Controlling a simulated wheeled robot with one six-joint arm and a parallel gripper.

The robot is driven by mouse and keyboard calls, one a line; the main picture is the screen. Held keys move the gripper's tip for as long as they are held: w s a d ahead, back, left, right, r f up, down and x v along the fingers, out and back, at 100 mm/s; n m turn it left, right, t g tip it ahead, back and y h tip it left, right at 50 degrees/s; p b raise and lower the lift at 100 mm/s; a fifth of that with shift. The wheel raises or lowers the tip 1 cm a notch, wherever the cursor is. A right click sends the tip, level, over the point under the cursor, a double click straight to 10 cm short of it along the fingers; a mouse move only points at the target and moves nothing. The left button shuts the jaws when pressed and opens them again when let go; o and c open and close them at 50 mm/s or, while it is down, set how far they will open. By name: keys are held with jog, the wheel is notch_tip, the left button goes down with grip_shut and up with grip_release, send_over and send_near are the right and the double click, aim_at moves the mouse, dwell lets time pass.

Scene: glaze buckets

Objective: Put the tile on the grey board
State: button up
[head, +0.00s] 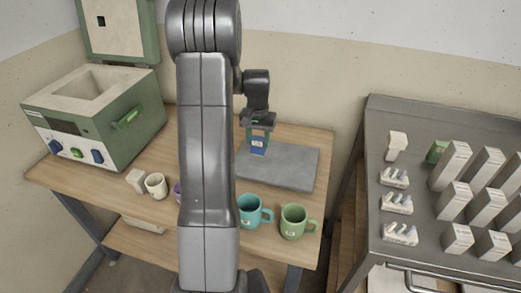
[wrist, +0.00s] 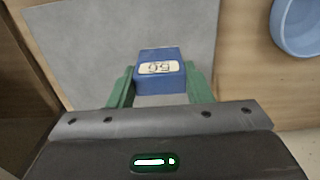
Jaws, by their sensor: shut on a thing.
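The tile (head: 258,146) is a small blue block with a pale label. It also shows in the wrist view (wrist: 160,80), its label upside down. My gripper (head: 258,133) has green fingers shut on the tile's two sides; the wrist view shows them left and right of it (wrist: 161,87). The tile is upright over the grey board (head: 288,168), near its left part in the head view. The board fills much of the wrist view (wrist: 80,55). I cannot tell whether the tile touches the board. My arm hides part of the table left of the board.
A teal mug (head: 249,210) and a green mug (head: 294,221) stand in front of the board. A cream mug (head: 156,185) and a green kiln-like box (head: 95,120) are at left. A grey rack (head: 375,170) with several boxes stands at right. The board's right part is bare.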

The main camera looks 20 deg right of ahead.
aim_at(258, 148)
jog(key=shift+f, duration=2.05)
jog(key=shift+f, duration=0.1)
jog(key=o, duration=1.1)
jog(key=shift+c, duration=0.2)
notch_tip(258, 148, up, 12)
jog(key=shift+r, duration=0.1)
jog(key=shift+f, duration=4.25)
